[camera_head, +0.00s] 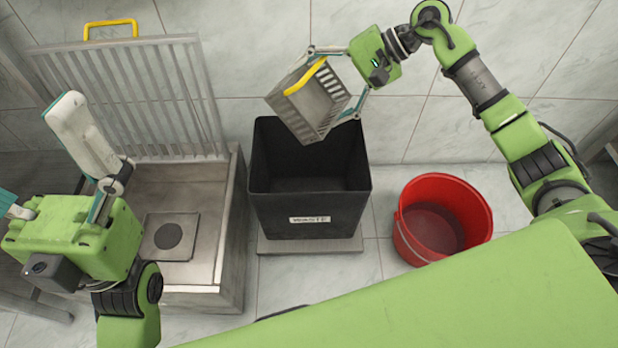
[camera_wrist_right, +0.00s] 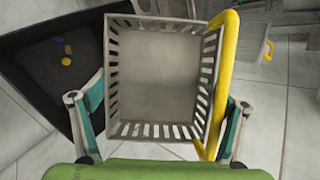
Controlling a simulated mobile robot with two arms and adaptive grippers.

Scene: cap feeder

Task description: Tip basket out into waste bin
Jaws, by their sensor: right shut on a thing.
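The grey slotted basket (camera_head: 314,104) with its yellow handle (camera_head: 305,77) is strongly tilted above the black waste bin (camera_head: 311,218). My right gripper (camera_head: 331,85) is shut on the basket, with its fingers on opposite sides. In the right wrist view the basket (camera_wrist_right: 160,75) shows a bare floor, and no loose pieces are visible inside. A blue and a yellow piece (camera_wrist_right: 67,61) lie in the dark bin there. My left gripper (camera_head: 42,150) is at the far left with its fingers spread apart and nothing between them; one finger runs out of the picture.
A red bucket (camera_head: 440,188) stands on the floor right of the bin. Left of the bin is a metal basin (camera_head: 232,215) with a raised barred lid (camera_head: 120,95) against the tiled wall. My green body fills the lower right.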

